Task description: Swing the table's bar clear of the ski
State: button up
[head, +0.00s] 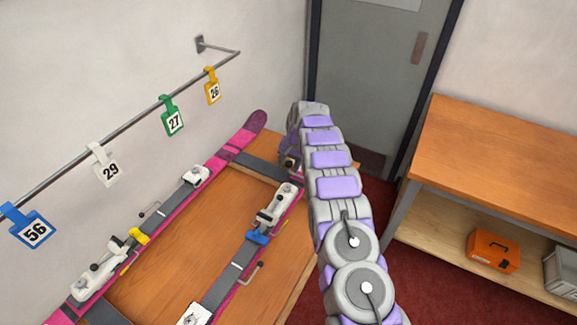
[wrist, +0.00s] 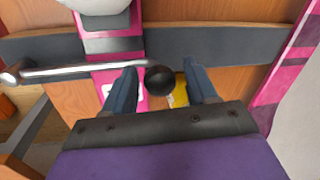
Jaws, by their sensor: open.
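In the wrist view, the bar (wrist: 85,69) is a thin metal rod that crosses over a pink ski (wrist: 127,22). It runs from a round joint (wrist: 10,76) at the left edge to a black ball knob (wrist: 159,80). My gripper (wrist: 161,78) is open, with its dark fingers on either side of the knob and a gap visible at each side. In the head view, my arm reaches over the far end of the wooden table (head: 182,245). It hides most of my gripper, the bar and the tip of the nearer ski (head: 231,282).
A second pink ski (head: 240,138) lies along the wall side of the table. A rail with numbered tags (head: 173,121) hangs above it. A wooden bench (head: 500,160) with an orange case (head: 492,252) stands at right. Red floor is clear between table and bench.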

jog(key=shift+a+f, duration=0.1)
jog(key=shift+f, duration=0.2)
grip_shut()
dwell(0.4)
